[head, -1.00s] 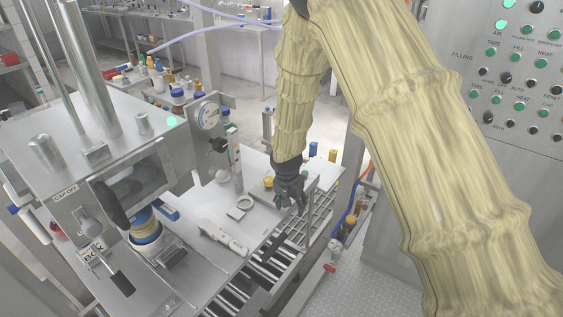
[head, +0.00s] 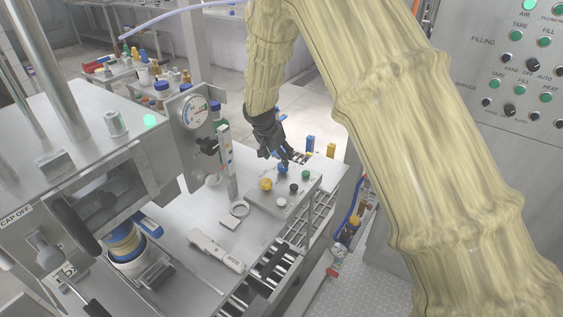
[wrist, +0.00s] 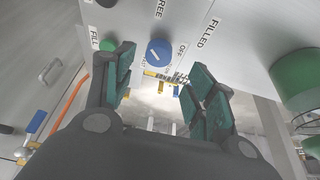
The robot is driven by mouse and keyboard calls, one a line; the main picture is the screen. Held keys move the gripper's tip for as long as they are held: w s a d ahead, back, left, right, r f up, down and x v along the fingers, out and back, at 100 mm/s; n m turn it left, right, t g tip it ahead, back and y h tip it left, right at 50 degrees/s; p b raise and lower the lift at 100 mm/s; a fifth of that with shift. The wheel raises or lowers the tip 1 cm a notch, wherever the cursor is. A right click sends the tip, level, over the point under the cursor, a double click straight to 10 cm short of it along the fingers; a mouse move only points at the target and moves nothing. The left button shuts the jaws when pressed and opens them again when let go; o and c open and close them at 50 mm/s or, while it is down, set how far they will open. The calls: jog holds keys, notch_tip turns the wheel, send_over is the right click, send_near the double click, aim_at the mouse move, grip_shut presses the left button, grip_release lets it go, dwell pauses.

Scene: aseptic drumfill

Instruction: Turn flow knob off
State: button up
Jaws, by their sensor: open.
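A blue knob (wrist: 159,52) with a white mark sits on a grey panel (wrist: 225,45) in the wrist view, beside an OFF label. FREE, FILL and FILLED labels are near it. In the head view the blue knob (head: 282,169) is on a small control box (head: 262,199) on the steel table. My gripper (head: 285,157) is just above it. In the wrist view my gripper (wrist: 160,72) is open and empty, the blue knob showing between and beyond its green-padded fingers. I cannot tell whether they touch it. No label reading flow is legible.
A yellow knob (head: 265,184), a green button (head: 305,174) and a black knob (head: 293,188) share the control box. A round gauge (head: 194,112) and an upright tube (head: 227,165) stand to the left. A rail conveyor (head: 285,262) runs along the table's right side.

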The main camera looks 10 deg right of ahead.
aim_at(283, 168)
jog(key=shift+p+x, duration=0.7)
jog(key=shift+x, duration=2.25)
jog(key=shift+s+d+f, duration=0.1)
jog(key=c, duration=1)
